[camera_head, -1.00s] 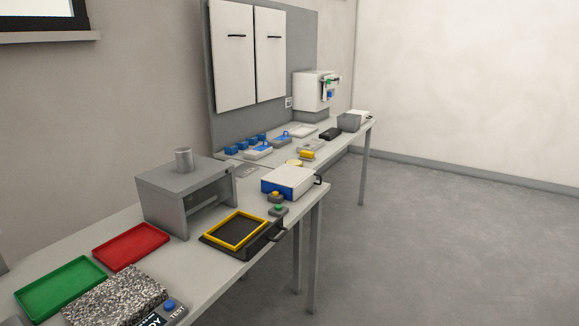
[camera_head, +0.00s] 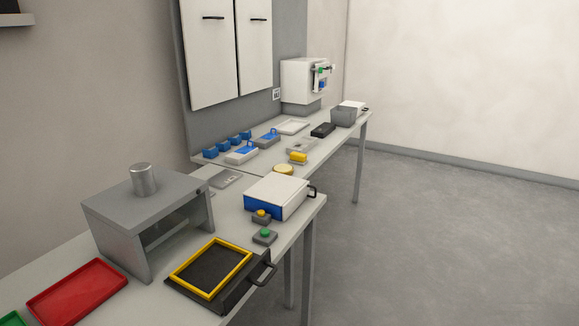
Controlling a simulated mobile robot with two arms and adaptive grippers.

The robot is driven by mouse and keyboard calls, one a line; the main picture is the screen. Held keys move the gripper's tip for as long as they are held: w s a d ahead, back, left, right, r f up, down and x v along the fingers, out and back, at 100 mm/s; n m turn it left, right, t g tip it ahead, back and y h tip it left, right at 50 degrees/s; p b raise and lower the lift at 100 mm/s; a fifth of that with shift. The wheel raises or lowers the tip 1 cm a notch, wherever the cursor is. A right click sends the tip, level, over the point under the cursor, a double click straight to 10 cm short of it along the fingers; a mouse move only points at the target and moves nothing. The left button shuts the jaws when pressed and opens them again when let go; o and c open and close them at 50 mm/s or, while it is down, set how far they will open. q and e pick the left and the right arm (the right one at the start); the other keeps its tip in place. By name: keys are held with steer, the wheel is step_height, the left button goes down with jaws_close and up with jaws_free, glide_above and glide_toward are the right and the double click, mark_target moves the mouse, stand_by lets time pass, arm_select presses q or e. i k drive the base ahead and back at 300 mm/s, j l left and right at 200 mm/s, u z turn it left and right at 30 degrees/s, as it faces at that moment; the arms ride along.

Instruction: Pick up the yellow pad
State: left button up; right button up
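Several yellow things show, and I cannot tell for certain which is the pad. A flat, round, pale yellow piece (camera_head: 283,169) lies on the bench behind the white and blue box. A small yellow block or roller (camera_head: 299,157) sits on a grey base a little farther back. A yellow rectangular frame (camera_head: 247,252) lies on a black tray with a handle in the foreground. Neither of my grippers is in view.
A white and blue box (camera_head: 278,196) stands in front of the round yellow piece. Green (camera_head: 265,235) and yellow (camera_head: 261,214) button boxes sit near the bench's front edge. A grey stand (camera_head: 150,200) carries a metal cup (camera_head: 144,179). The floor (camera_head: 430,240) at right is clear.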

mark_target(299, 158)
steer(key=i+l+u, duration=0.1)
steer(key=u, duration=0.35)
steer(key=i+l+u, duration=0.15)
steer(key=u, duration=0.25)
steer(key=i+l+u, duration=0.1)
steer(key=u, duration=0.35)
steer(key=i+l+u, duration=0.25)
steer(key=l, duration=0.65)
steer(key=i+l+u, duration=0.15)
steer(key=l+u, duration=0.15)
steer(key=l, duration=0.65)
steer(key=l+u, duration=0.25)
steer(key=l, duration=0.7)
steer(key=i, duration=0.05)
